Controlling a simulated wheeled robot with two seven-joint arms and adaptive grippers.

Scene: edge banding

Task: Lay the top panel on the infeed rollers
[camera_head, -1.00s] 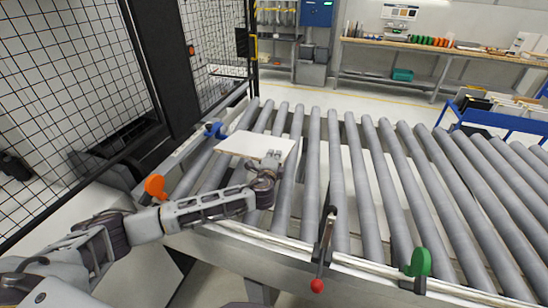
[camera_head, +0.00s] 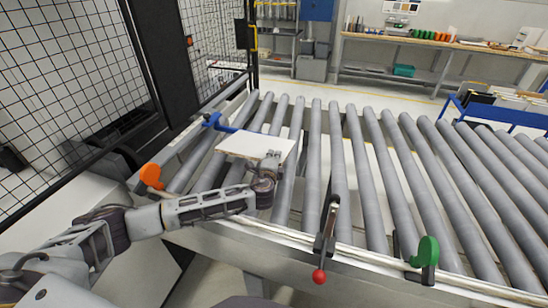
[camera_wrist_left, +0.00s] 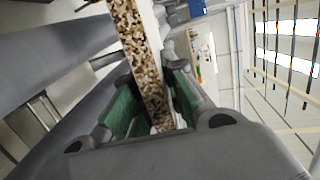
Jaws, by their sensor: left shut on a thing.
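The top panel (camera_head: 258,146) is a flat white board over the left part of the infeed rollers (camera_head: 314,165). My left gripper (camera_head: 268,168) is shut on the panel's near right edge. In the left wrist view, the panel's speckled chipboard edge (camera_wrist_left: 142,55) lies between the green-padded fingers (camera_wrist_left: 150,108). The panel looks level and close to the rollers; I cannot tell whether it touches them. A grey roller (camera_wrist_left: 50,50) is near the gripper in the left wrist view. My right gripper is not in view.
A blue stop (camera_head: 217,122) and an orange handle (camera_head: 151,176) stand at the conveyor's left side. A red-knobbed lever (camera_head: 323,243) and a green piece (camera_head: 426,253) are on the near rail. The rollers to the right are bare. A mesh fence (camera_head: 70,90) stands left.

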